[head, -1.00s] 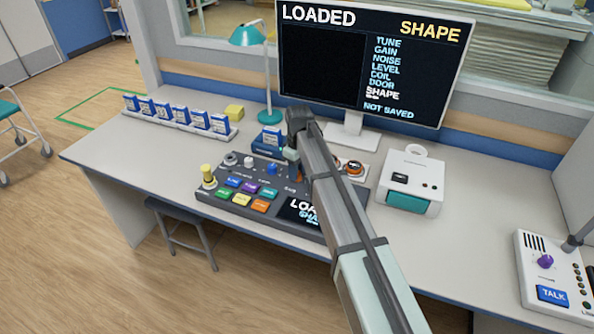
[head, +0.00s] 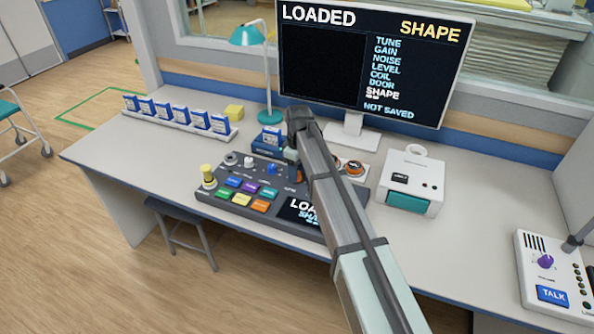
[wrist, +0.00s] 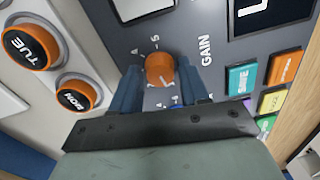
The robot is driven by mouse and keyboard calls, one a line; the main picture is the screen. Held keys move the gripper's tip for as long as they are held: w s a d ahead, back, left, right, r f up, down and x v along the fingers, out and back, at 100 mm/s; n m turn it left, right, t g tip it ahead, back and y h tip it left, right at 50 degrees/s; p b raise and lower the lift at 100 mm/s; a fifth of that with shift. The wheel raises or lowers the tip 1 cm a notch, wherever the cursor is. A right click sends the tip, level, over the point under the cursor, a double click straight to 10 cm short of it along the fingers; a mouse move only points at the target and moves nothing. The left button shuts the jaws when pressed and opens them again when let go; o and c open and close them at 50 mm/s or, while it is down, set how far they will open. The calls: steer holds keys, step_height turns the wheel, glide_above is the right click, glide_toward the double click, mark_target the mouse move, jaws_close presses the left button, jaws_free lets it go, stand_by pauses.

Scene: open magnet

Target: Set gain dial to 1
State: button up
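The gain dial (wrist: 160,71) is an orange knob beside the word GAIN on the dark console (wrist: 215,22) in the wrist view. Small scale marks ring it; a 5 is readable, the lower ones are partly hidden, and the exact setting is unclear. My gripper (wrist: 160,72) has its two blue fingers on either side of the knob, with narrow gaps showing. It looks open around the dial. In the head view my gripper (head: 294,166) is low over the console (head: 233,205), and my arm hides most of the dial area.
Colored buttons (head: 251,187), a yellow-topped lever (head: 208,175) and a console screen (head: 300,210) are close by. The monitor (head: 375,60) reads LOADED, SHAPE and NOT SAVED. A white box (head: 412,180) stands to the right.

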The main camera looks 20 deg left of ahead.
steer(key=shift+o, duration=1)
steer(key=shift+r, duration=0.15)
step_height(320, 180, up, 14)
steer(key=shift+w+f, duration=0.2)
steer(key=shift+w, duration=0.05)
